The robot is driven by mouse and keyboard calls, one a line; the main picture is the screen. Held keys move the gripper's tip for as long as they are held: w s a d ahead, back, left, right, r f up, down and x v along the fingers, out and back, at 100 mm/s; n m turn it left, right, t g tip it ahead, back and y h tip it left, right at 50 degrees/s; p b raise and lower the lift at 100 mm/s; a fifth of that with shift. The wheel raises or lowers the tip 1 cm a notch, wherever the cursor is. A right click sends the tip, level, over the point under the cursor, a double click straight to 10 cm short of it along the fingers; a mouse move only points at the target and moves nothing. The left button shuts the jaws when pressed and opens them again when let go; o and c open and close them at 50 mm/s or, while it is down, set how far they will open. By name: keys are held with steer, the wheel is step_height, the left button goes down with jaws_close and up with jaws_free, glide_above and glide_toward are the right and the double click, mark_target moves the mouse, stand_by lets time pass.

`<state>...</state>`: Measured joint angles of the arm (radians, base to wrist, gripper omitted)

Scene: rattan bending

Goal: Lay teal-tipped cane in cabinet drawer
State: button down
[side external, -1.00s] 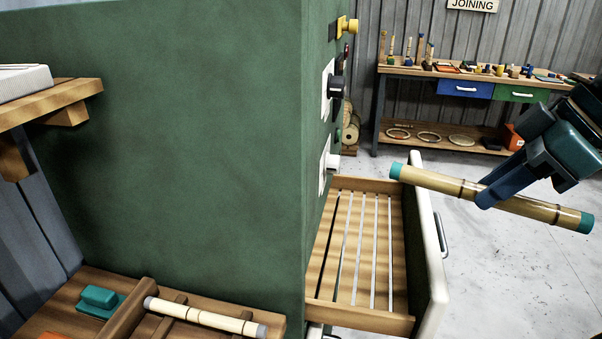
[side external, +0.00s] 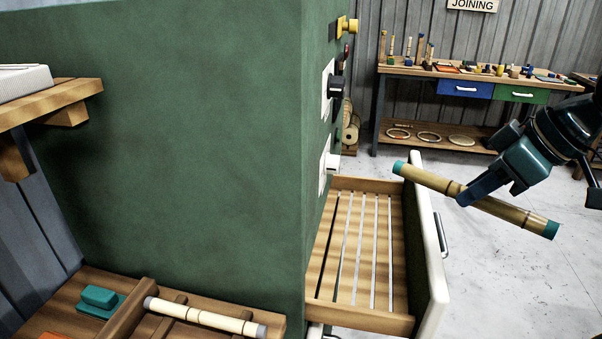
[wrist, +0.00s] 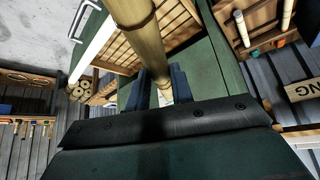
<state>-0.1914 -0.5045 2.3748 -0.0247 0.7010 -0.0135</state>
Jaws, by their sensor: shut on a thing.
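The teal-tipped cane (side external: 499,208) is a tan bamboo length with a teal band at each end. My gripper (side external: 470,194) is shut on it near its middle and holds it in the air, right of the open drawer. The cane tilts down to the right; its left tip appears close to the drawer's front panel in the picture. The cane (wrist: 141,30) also runs up between my fingers (wrist: 160,85) in the wrist view. The cabinet (side external: 190,140) is green. Its drawer (side external: 316,305) stands open, with a slatted wooden floor and nothing lying on it.
A second cane (side external: 205,318) with grey ends lies on a wooden rack at the lower left. Knobs and a yellow fitting (side external: 347,25) stick out of the cabinet face above the drawer. A workbench (side external: 400,70) stands at the back. The floor right of the drawer is clear.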

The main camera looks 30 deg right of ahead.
steer(key=w+f+m, duration=0.1)
steer(key=w+f, duration=0.7)
steer(key=w, duration=0.6)
steer(key=w+d+f, duration=0.2)
steer(key=w+f, duration=0.2)
steer(key=f, duration=0.3)
steer(key=w+d+f+m+h, duration=0.1)
steer(key=w+d+f, duration=0.2)
steer(key=w+f, duration=0.2)
steer(key=shift+d+f+m, duration=0.25)
steer(key=shift+f+m, duration=0.05)
steer(key=shift+f, duration=1.2)
step_height(320, 180, up, 11)
steer(key=s+m+h, duration=0.2)
steer(key=m, duration=0.1)
steer(key=shift+f, duration=0.15)
steer(key=shift+a+f, duration=0.1)
steer(key=s+a+f+m+g+h, duration=0.1)
steer(key=s+a+f+m, duration=0.1)
steer(key=a+f, duration=0.4)
steer(key=s+a+f+m+h, duration=0.2)
steer(key=a+f+m, duration=0.2)
steer(key=a+f, duration=0.2)
steer(key=shift+s+a+f+g, duration=0.25)
steer(key=shift+a+f+g, duration=0.15)
steer(key=shift+f, duration=0.2)
